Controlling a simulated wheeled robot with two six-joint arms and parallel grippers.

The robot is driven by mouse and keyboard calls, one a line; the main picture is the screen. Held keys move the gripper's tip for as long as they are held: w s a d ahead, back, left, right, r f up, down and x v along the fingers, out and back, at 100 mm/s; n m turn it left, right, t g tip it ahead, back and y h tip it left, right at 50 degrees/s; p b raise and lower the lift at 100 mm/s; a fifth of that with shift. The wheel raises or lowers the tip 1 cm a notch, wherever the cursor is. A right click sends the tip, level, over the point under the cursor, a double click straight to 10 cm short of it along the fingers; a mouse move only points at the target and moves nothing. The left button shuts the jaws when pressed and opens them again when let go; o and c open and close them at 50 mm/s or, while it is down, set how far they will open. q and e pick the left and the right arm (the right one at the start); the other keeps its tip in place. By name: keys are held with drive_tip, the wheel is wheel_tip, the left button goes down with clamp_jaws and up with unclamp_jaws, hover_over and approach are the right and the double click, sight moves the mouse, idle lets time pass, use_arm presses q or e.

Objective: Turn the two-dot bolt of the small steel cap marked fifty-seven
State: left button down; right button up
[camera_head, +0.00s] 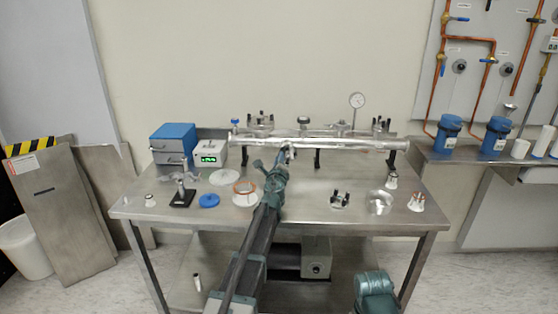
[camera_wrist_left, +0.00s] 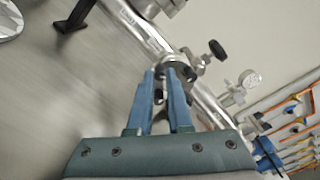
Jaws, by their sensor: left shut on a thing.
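My left gripper (camera_head: 287,152) reaches over the bench to the middle of the long steel tube (camera_head: 345,143). In the left wrist view its blue fingers (camera_wrist_left: 165,76) are shut on a small part at a round steel fitting (camera_wrist_left: 178,66) on the tube (camera_wrist_left: 208,103). The fingertips hide most of the held part, so I cannot tell if it is the two-dot bolt. I cannot read the number fifty-seven or any dots in either view. My right gripper is out of view.
A steel bench (camera_head: 310,208) carries the tube on black supports. A dial gauge (camera_head: 357,100) and a black knob (camera_wrist_left: 217,49) rise near it. The bench's front right is partly clear.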

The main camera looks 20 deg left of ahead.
use_arm(q)
drive_tip(key=n, duration=2.6)
drive_tip(key=shift+n, duration=0.3)
idle(0.4)
drive_tip(key=c, duration=0.8)
unclamp_jaws()
drive_tip(key=shift+c, duration=0.2)
drive_tip(key=shift+s, duration=0.1)
drive_tip(key=p+v, duration=0.1)
drive_tip(key=v, duration=1.2)
drive_tip(key=shift+s+r, duration=0.25)
drive_tip(key=shift+s, duration=0.1)
